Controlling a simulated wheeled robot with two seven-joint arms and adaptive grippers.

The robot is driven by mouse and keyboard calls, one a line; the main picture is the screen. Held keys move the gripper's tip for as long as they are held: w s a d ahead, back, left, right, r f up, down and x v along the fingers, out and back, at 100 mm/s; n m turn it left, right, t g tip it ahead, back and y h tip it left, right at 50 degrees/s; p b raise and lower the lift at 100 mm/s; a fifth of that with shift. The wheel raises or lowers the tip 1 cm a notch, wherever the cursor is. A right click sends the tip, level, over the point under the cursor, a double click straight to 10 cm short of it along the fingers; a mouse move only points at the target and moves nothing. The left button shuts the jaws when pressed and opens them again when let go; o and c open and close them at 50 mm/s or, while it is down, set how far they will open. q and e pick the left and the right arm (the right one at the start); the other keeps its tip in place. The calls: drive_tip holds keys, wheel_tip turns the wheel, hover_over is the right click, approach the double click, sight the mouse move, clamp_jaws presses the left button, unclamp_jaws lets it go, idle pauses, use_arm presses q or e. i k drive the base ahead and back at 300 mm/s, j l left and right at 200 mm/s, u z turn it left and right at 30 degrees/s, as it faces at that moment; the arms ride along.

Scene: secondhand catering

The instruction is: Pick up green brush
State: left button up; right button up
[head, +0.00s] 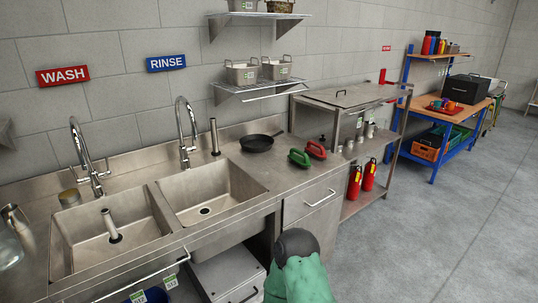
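The green brush (299,157) lies on the steel counter to the right of the right-hand sink basin, near the counter's front edge. A red brush (316,149) of similar shape lies just behind it and to its right. Nothing covers the green brush.
A black pan (258,142) sits behind and left of the brushes. Two sink basins with tall taps (187,130) stand left. A drawer (311,206) is below the brushes. Right are a steel stand (345,100), red extinguishers (354,184) and a blue workbench (435,162).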

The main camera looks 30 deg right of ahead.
sight(296, 159)
drive_tip(key=i+l+u, duration=0.2)
drive_tip(key=l, duration=0.65)
drive_tip(key=i+l+u, duration=0.2)
drive_tip(key=l, duration=0.65)
drive_tip(key=l+u, duration=0.25)
drive_tip(key=l, duration=0.65)
